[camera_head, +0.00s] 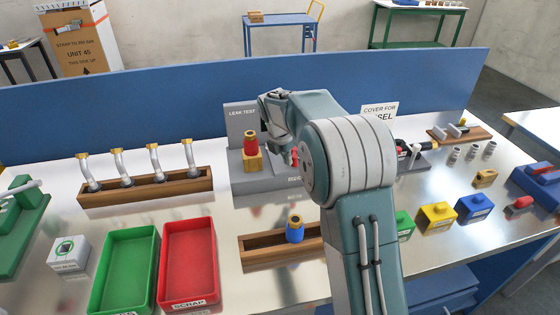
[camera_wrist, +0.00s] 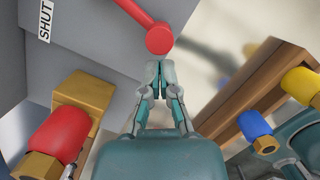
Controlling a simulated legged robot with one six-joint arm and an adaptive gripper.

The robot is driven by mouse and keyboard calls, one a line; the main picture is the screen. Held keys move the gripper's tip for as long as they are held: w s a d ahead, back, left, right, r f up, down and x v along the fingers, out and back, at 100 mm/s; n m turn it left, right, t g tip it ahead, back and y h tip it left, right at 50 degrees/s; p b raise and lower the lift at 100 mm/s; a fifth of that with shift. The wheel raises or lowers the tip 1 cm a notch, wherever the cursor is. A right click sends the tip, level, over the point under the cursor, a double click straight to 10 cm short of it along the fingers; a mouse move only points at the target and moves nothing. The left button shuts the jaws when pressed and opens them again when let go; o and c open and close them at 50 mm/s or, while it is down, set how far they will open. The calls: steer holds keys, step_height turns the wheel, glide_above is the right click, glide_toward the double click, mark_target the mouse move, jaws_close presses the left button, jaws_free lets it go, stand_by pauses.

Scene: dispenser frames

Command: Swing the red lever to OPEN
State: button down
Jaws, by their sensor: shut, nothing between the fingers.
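The red lever (camera_wrist: 136,13) shows in the wrist view at the top, with a round red knob (camera_wrist: 160,39) at its end. It is set against the grey leak test stand (camera_wrist: 100,45). A white SHUT label (camera_wrist: 45,20) is at the upper left. My gripper (camera_wrist: 160,66) is shut and empty, its fingertips just below the knob in the picture; I cannot tell if they touch it. No OPEN label is visible.
A red part on a brass block (camera_head: 252,157) sits in the stand, left of my gripper. A wooden trough (camera_head: 258,250) holding a blue part (camera_head: 295,232) is in front. A red scrap bin (camera_head: 188,262) and a green bin (camera_head: 124,268) stand at the left.

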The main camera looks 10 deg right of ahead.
steer(key=shift+d, duration=0.1)
steer(key=shift+s+d, duration=0.2)
steer(key=shift+d, duration=0.3)
steer(key=shift+s+d, duration=0.15)
steer(key=shift+d, duration=0.35)
